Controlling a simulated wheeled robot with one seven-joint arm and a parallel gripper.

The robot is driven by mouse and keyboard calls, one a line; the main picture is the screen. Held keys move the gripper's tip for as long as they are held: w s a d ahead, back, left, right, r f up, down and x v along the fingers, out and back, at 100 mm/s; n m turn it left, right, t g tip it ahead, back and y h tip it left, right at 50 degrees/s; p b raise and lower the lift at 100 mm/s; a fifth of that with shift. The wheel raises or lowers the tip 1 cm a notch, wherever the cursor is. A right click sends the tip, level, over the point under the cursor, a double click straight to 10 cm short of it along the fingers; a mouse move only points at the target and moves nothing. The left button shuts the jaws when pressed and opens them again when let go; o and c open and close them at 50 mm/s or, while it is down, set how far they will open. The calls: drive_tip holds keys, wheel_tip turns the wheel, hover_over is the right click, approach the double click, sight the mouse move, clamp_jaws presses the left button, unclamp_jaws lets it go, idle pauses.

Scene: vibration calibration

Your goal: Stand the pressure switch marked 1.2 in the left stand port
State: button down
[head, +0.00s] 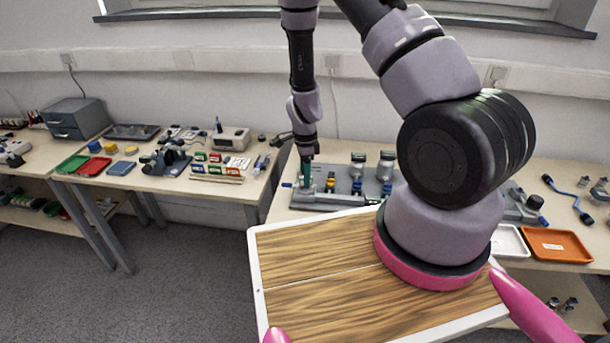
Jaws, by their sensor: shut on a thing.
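My gripper (305,152) points down at the left end of the grey stand (318,204) on the middle bench. It is shut on a slim teal-green part (306,173), which looks like the pressure switch. The part is upright, and its lower end is at or just above the stand's left side; I cannot tell whether it is in a port. No 1.2 marking is readable at this size. The left port is hidden behind the part and the gripper.
Silver-topped fittings (357,163) stand on the middle of the grey stand, right of my gripper. A small yellow piece (331,181) is close on its right. White (509,240) and orange (556,245) trays lie at the right. The left bench (120,183) holds several other parts.

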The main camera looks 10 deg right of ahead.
drive_tip(key=shift+f, duration=0.15)
drive_tip(key=shift+c, duration=0.6)
unclamp_jaws()
